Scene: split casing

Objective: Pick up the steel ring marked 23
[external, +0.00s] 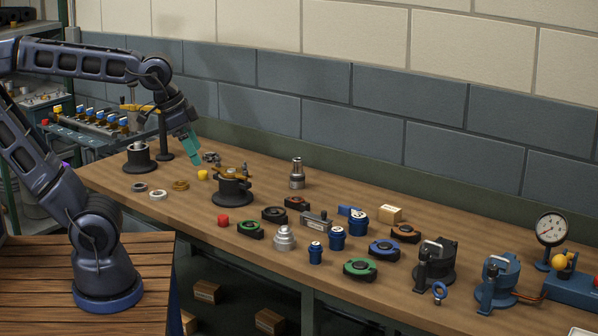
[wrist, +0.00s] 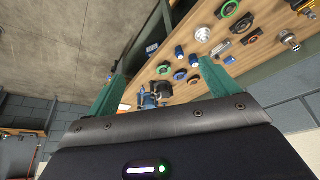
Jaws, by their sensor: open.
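Three small rings lie flat on the bench's left end in the external view: a dark grey ring (external: 139,187), a pale silvery ring (external: 158,195) and a brass-coloured ring (external: 181,185). No number can be read on any, so I cannot tell which is marked 23. My gripper (external: 193,158) has teal fingers and hangs above the bench, behind the rings and apart from them. In the wrist view my gripper (wrist: 160,85) shows its two fingers wide apart with nothing held between them. The rings cannot be made out in that view.
A black fixture with a brass top (external: 232,188) stands right of the rings, and a black pedestal (external: 139,157) behind them. A yellow cap (external: 203,174) lies near the gripper. Flanges, blue cylinders and valves crowd the bench (external: 330,283) to the right. A block wall runs behind.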

